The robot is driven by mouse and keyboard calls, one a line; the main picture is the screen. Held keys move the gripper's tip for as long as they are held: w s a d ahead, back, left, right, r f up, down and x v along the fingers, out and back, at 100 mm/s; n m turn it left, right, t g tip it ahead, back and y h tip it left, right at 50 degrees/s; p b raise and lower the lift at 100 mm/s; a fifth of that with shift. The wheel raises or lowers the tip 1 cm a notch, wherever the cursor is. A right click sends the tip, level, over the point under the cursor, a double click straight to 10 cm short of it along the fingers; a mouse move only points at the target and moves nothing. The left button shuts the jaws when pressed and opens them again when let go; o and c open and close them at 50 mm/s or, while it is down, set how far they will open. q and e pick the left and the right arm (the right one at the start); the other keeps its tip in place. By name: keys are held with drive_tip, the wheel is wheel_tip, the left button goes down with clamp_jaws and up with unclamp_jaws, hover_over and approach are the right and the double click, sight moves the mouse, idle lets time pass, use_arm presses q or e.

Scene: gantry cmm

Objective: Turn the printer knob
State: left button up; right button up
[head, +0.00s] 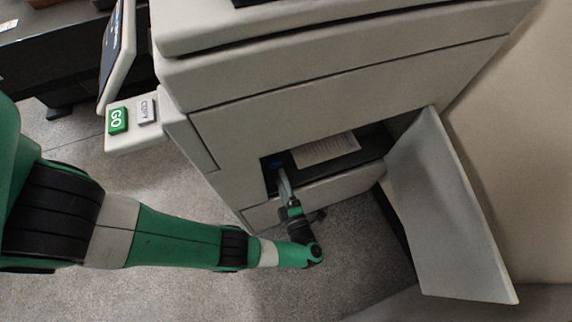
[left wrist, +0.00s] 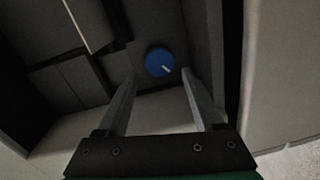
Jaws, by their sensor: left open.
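The printer (head: 340,85) is a large light grey machine, and its front compartment is open. The blue knob (head: 277,164) sits inside at the left of the opening, partly hidden by my gripper in the head view. In the left wrist view the knob (left wrist: 160,62) is round with a white mark pointing to the lower right. My left gripper (head: 282,176) reaches into the opening. In the left wrist view its two fingers (left wrist: 160,82) are apart and empty, one on each side below the knob. I cannot tell whether they touch it. My right gripper is not in view.
The printer door (head: 445,210) hangs open at the right. A printed sheet (head: 326,149) lies inside the compartment. A side panel with a green GO button (head: 118,120) and a grey COPY button (head: 147,111) juts out at the left. Bare floor (head: 190,190) lies left of the printer.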

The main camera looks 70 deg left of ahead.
use_arm(q)
drive_tip(key=d, duration=0.6)
drive_tip(key=shift+s+r, duration=0.2)
drive_tip(key=shift+s, duration=0.05)
